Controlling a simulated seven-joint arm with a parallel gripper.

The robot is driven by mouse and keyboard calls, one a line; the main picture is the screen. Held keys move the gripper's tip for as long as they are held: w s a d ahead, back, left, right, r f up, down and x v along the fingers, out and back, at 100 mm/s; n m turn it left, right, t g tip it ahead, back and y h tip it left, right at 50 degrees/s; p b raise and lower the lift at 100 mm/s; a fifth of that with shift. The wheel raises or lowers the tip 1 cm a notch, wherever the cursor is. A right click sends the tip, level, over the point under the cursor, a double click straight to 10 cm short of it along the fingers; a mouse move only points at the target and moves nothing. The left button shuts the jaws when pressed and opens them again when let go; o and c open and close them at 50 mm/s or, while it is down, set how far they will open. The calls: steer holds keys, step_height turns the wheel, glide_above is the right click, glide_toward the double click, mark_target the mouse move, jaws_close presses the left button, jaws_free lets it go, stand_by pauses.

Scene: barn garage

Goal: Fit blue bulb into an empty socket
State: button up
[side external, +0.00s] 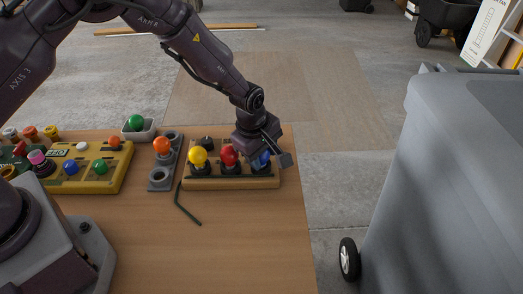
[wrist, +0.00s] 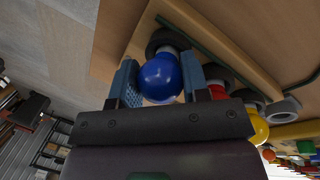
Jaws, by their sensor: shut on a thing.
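The blue bulb (side external: 262,160) is between the fingers of my gripper (side external: 268,152), at the right end of the wooden socket block (side external: 232,184). In the wrist view the blue bulb (wrist: 160,77) sits between the two blue-grey fingers of my gripper (wrist: 158,82), which is shut on it. Its pale neck points at a dark socket ring (wrist: 163,38); how deep it sits is hidden. A yellow bulb (side external: 198,156) and a red bulb (side external: 229,154) stand in the block's front sockets. A dark socket (side external: 207,143) behind them shows no bulb.
A grey holder (side external: 160,181) with an orange bulb (side external: 161,145) stands left of the block. A green bulb (side external: 136,122) lies in a pale tray. A green hex key (side external: 185,207) lies in front. A yellow button box (side external: 110,178) is further left. The table's right edge is close.

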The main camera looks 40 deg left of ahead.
steer(key=o, duration=0.6)
steer(key=shift+v, duration=5.5)
